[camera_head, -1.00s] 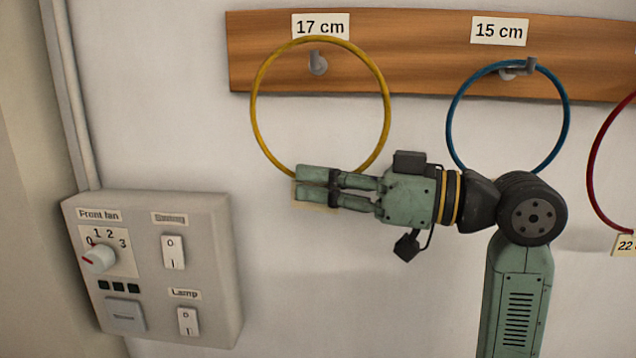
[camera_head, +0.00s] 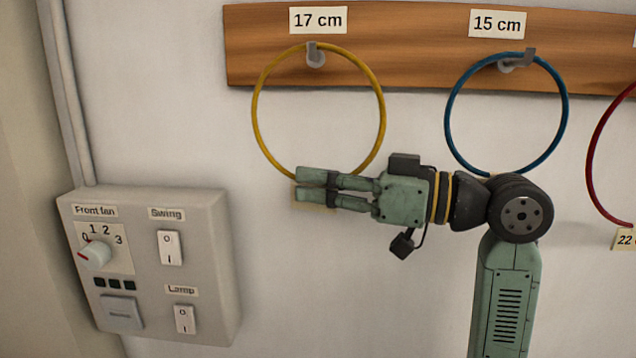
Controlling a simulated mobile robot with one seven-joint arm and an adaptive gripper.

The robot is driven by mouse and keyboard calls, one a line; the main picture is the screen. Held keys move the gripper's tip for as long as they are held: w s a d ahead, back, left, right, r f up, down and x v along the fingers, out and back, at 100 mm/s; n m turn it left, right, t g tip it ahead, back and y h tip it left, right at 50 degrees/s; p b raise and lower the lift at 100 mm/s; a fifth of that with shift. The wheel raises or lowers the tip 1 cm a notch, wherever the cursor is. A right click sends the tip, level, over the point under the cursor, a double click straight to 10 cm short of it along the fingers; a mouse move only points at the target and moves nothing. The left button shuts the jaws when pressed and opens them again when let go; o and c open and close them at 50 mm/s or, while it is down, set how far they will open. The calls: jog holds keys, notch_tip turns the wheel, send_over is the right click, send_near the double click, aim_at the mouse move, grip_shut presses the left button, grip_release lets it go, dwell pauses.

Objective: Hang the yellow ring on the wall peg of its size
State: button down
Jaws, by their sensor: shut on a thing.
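The yellow ring (camera_head: 382,106) hangs upright in front of the wall. Its top edge crosses the grey peg (camera_head: 315,57) under the "17 cm" label (camera_head: 318,20). The peg's upturned tip appears to stand in front of the ring's top, with the ring around the peg; exact contact is too small to tell. My gripper (camera_head: 305,186) is shut on the ring's lowest part, coming from the right. A tan tag (camera_head: 316,204) at the ring's bottom is mostly hidden behind the fingers, and its writing cannot be read.
A blue ring (camera_head: 566,103) hangs on the peg (camera_head: 520,62) under "15 cm". A red ring (camera_head: 590,165) with a "22" tag is cut off at the right edge. A switch box (camera_head: 205,270) juts from the wall at lower left. Wall below the gripper is clear.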

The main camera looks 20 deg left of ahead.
jog(key=c, duration=1.7)
grip_release()
